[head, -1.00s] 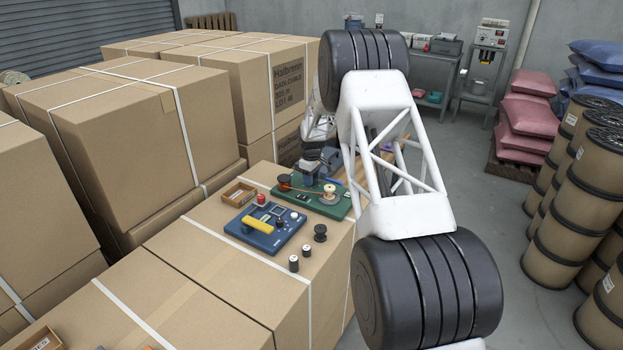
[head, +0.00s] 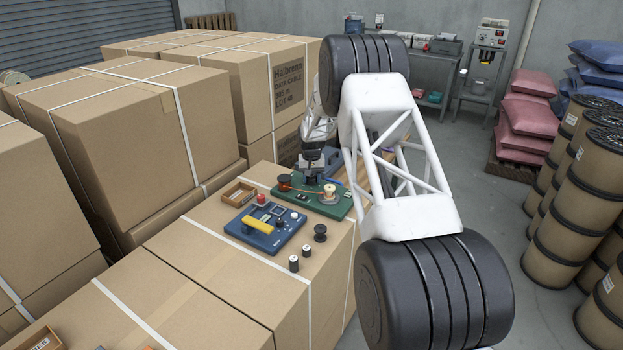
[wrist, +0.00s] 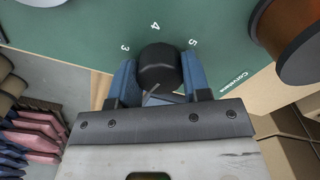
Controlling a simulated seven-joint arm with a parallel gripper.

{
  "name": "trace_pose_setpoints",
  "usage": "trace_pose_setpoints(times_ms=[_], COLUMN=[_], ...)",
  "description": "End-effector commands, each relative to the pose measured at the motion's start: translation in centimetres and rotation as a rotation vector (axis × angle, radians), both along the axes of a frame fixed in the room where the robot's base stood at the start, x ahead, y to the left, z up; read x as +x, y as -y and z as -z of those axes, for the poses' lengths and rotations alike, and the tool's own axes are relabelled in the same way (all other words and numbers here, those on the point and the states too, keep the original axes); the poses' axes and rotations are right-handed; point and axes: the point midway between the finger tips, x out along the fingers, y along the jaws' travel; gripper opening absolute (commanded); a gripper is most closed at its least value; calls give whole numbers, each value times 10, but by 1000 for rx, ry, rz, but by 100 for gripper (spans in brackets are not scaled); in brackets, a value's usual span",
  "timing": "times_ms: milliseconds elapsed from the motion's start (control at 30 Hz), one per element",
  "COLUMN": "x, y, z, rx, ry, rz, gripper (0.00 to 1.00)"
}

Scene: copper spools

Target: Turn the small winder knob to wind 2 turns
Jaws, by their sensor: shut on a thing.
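The small winder knob (wrist: 157,62) is a black round knob on the green winder board (wrist: 95,25). My gripper (wrist: 158,72) is shut on it, with one blue finger on each side. White numerals 3, 4 and 5 show around the knob, and a thin line marks its near part. A spool with copper winding (wrist: 292,35) stands at the right of the wrist view. In the head view the green board (head: 338,211) lies on a carton, with a pale-topped spool (head: 329,193) on it. My gripper (head: 313,178) is at its far side; the knob is hidden there.
A blue board (head: 262,240) with a yellow bar lies in front of the green one. A wooden tray (head: 238,193) is to the left, and small dark spools (head: 320,234) stand nearby. Tall cartons (head: 130,120) rise at the left.

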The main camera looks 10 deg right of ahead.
Motion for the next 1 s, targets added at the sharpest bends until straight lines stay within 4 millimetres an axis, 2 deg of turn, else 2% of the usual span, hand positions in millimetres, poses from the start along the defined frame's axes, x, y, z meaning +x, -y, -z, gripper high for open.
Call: trace_pose_setpoints(times_ms=[300, 500, 1000], x=[0, 0, 0], y=[0, 0, 0], z=[0, 0, 0], rx=[0, 0, 0], ry=[0, 0, 0], rz=[268, 378, 441], gripper=[20, 20, 20])
